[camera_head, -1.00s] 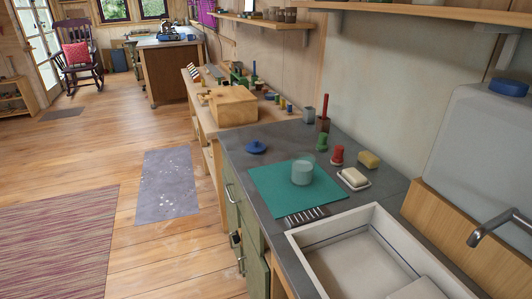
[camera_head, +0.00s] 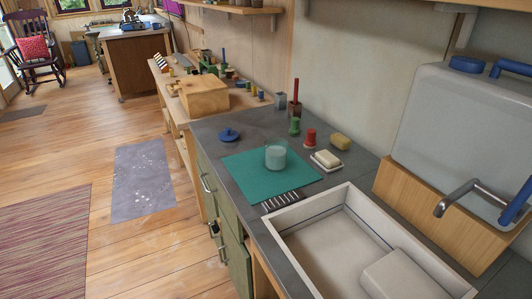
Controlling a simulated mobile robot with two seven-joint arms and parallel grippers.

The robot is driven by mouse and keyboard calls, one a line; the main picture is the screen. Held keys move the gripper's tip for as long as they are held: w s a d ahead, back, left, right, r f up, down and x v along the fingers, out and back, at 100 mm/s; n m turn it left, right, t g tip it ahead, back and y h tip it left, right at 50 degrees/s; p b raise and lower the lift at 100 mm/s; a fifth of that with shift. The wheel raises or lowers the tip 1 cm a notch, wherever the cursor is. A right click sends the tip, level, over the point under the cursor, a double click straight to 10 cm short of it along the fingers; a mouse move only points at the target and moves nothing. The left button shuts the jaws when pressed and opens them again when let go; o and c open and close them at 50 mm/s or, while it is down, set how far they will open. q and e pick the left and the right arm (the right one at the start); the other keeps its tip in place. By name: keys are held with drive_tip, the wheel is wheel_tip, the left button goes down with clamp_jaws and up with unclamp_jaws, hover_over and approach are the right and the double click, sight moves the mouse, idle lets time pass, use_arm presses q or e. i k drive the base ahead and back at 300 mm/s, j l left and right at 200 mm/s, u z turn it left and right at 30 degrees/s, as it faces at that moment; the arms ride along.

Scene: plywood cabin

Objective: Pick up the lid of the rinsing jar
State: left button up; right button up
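A clear glass jar with pale contents (camera_head: 275,156) stands upright on the teal mat (camera_head: 240,174) on the grey counter. A round blue lid with a small knob (camera_head: 229,135) lies on the counter beyond the mat's far left corner, apart from the jar. Neither of my grippers shows in the view.
A green spool-like item (camera_head: 294,127), a red one (camera_head: 309,138), a yellow sponge (camera_head: 340,141) and a soap dish (camera_head: 326,161) stand right of the jar. A white sink (camera_head: 283,239) is in front. A wooden box (camera_head: 204,96) stands farther back.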

sight(228, 135)
drive_tip(key=k+l+z, duration=0.2)
drive_tip(key=k, duration=0.5)
drive_tip(key=j+z, duration=0.1)
drive_tip(key=z, duration=1.5)
drive_tip(key=j+z, duration=0.25)
drive_tip(key=z, duration=0.2)
drive_tip(key=j+z, duration=0.25)
drive_tip(key=z, duration=0.2)
drive_tip(key=k+j+z, duration=0.1)
drive_tip(key=z, duration=0.35)
drive_tip(key=k+j, duration=0.25)
drive_tip(key=j, duration=0.2)
drive_tip(key=k+j, duration=0.2)
drive_tip(key=j, duration=0.25)
drive_tip(key=k+j, duration=0.25)
drive_tip(key=j, duration=0.2)
drive_tip(key=k+j, duration=0.2)
drive_tip(key=j, duration=0.25)
drive_tip(key=k+j, duration=0.25)
drive_tip(key=j, duration=0.15)
drive_tip(key=k+j, duration=0.2)
drive_tip(key=j, duration=0.25)
drive_tip(key=k+j, duration=0.25)
drive_tip(key=j, duration=0.2)
drive_tip(key=k+j, duration=0.2)
drive_tip(key=j, duration=0.25)
